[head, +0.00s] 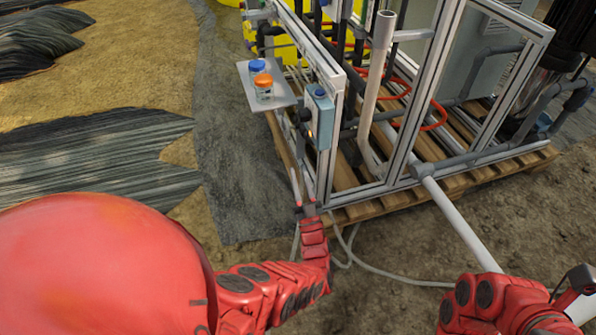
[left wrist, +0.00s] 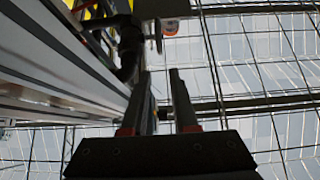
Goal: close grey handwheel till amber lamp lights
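My left gripper (head: 303,187) points up beside the front corner post of the skid, below the small blue-grey box (head: 320,117). In the left wrist view its two dark fingers (left wrist: 163,75) stand apart with nothing between them. I cannot make out a grey handwheel for sure; a small dark fitting (head: 304,115) sits at the left side of the box, above the gripper. A tiny orange spot shows low on that side, too small to tell whether it is a lit lamp. My right forearm is at the lower right; its fingers are not visible.
A grey plate (head: 284,99) juts left from the frame, carrying a blue knob (head: 257,67) and an orange knob (head: 263,80). The aluminium frame (head: 400,135) stands on a wooden pallet (head: 372,210). A white pipe (head: 458,225) and thin hoses cross the ground.

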